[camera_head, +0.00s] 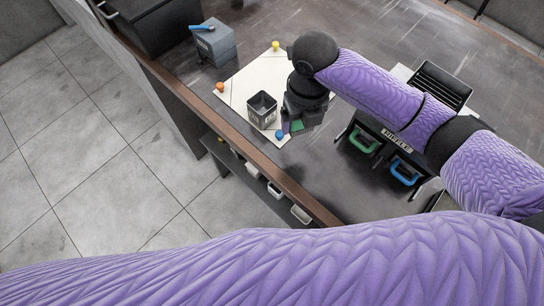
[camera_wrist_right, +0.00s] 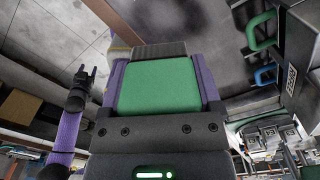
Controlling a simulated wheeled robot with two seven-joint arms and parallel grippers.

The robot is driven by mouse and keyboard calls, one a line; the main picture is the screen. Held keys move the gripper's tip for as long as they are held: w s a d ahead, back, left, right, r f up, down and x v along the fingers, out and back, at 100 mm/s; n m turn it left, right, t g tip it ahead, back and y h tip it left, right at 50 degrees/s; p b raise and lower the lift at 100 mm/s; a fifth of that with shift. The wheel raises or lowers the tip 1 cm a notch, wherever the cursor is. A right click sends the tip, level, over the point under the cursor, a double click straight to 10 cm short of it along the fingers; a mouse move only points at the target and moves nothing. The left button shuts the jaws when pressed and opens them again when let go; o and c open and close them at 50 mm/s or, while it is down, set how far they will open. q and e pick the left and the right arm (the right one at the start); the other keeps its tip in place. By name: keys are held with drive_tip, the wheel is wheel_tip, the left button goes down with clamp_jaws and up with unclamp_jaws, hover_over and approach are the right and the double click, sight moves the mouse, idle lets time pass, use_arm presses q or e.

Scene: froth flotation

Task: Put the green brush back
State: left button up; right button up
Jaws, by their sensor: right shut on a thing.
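The green brush (camera_wrist_right: 158,88) is held between the purple fingers of my right gripper (camera_head: 292,127), which is shut on it. In the right wrist view its green block fills the gap between the fingers, with a grey-brown bristle strip (camera_wrist_right: 160,50) at its far end. In the head view only a bit of green (camera_head: 297,125) shows below the dark wrist, over the near corner of the pale mat (camera_head: 245,82). My left gripper (camera_wrist_right: 80,82) shows small and dark at the left of the right wrist view; its jaws are unclear.
A dark open square container (camera_head: 262,109) stands on the mat, left of my right gripper. Yellow, orange and blue balls mark mat corners. A grey block (camera_head: 215,45) with a blue-handled thing (camera_head: 203,27) stands behind. The riffle box (camera_head: 397,140), with green and blue handles, stands right.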

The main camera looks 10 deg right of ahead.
sight(291, 161)
drive_tip(key=shift+n, duration=0.6)
drive_tip(key=f+b, duration=0.1)
drive_tip(key=f, duration=0.2)
drive_tip(key=s+a+f+b, duration=0.1)
drive_tip(key=f, duration=0.3)
drive_tip(key=s+f+b, duration=0.1)
drive_tip(key=f, duration=0.2)
drive_tip(key=shift+a+f, duration=0.25)
drive_tip(key=shift+f, duration=0.05)
drive_tip(key=shift+r, duration=0.1)
drive_tip(key=o, duration=1)
wheel_tip(291, 161, up, 12)
drive_tip(key=p, duration=0.3)
